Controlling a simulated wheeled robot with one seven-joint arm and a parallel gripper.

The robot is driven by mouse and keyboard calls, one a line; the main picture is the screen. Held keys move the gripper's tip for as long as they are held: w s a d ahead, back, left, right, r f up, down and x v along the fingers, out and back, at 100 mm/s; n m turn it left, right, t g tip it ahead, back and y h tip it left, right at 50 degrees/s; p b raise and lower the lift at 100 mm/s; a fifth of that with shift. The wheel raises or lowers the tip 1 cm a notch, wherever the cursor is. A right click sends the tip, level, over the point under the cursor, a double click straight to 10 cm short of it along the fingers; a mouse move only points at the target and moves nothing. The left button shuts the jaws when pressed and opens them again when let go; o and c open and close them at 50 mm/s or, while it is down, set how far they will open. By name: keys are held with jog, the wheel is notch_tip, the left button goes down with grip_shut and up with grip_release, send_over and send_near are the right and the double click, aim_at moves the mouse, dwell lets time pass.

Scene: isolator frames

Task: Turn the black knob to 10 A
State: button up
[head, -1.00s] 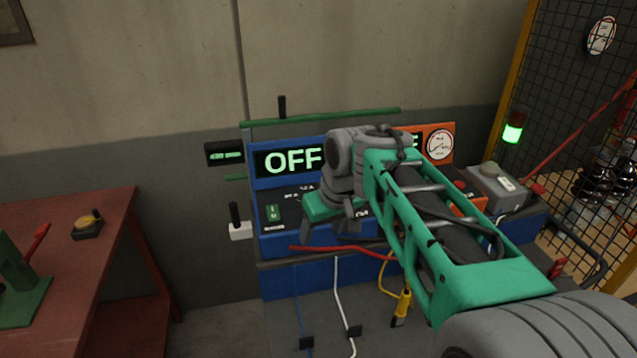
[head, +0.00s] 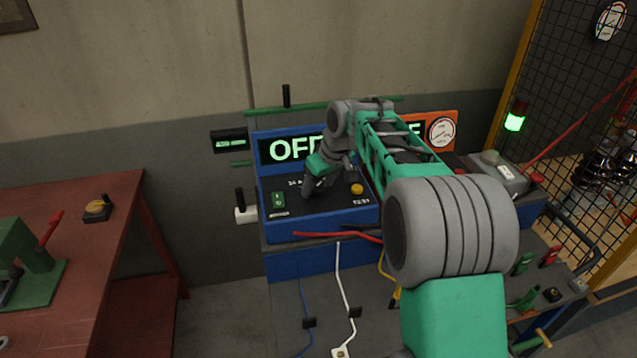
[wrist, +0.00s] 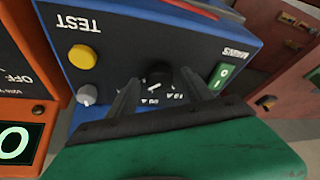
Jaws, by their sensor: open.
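The black knob (wrist: 159,72) shows in the wrist view on the dark top panel of the blue unit, with small white scale marks around it. It appears upside down there, and I cannot read which mark its pointer is on. My gripper (wrist: 160,77) is open, one finger on each side of the knob in the picture. I cannot tell whether the fingers touch it. In the head view my gripper (head: 310,192) is over the same panel and hides the knob.
The blue unit (head: 283,225) has a green rocker switch (wrist: 222,76), a yellow test button (wrist: 82,57) and a small grey knob (wrist: 87,95). Its display (head: 285,149) reads OFF, partly covered by my arm. An orange unit (head: 447,115) stands to the right. Red cable (head: 322,234) lies in front.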

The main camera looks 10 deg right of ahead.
jog(key=shift+c, duration=0.6)
grip_shut()
jog(key=shift+n, duration=0.3)
jog(key=n+p, duration=0.1)
jog(key=n+y+p, duration=0.1)
jog(key=n, duration=0.1)
jog(key=shift+w+d+r+n+g, duration=0.1)
jog(key=shift+d+r+n+g, duration=0.1)
jog(key=shift+n+g, duration=0.15)
jog(key=n+g+y+p, duration=0.1)
jog(key=n+p, duration=0.2)
jog(key=shift+w+n+g, duration=0.1)
jog(key=shift+n+g, duration=0.15)
jog(key=n+p, duration=0.1)
jog(key=n+g+p, duration=0.1)
jog(key=n, duration=0.1)
jog(key=shift+w+f+n+y, duration=0.15)
jog(key=shift+n+y, duration=0.15)
jog(key=shift+n+g+p, duration=0.3)
jog(key=shift+n+g, duration=0.1)
jog(key=shift+n, duration=0.7)
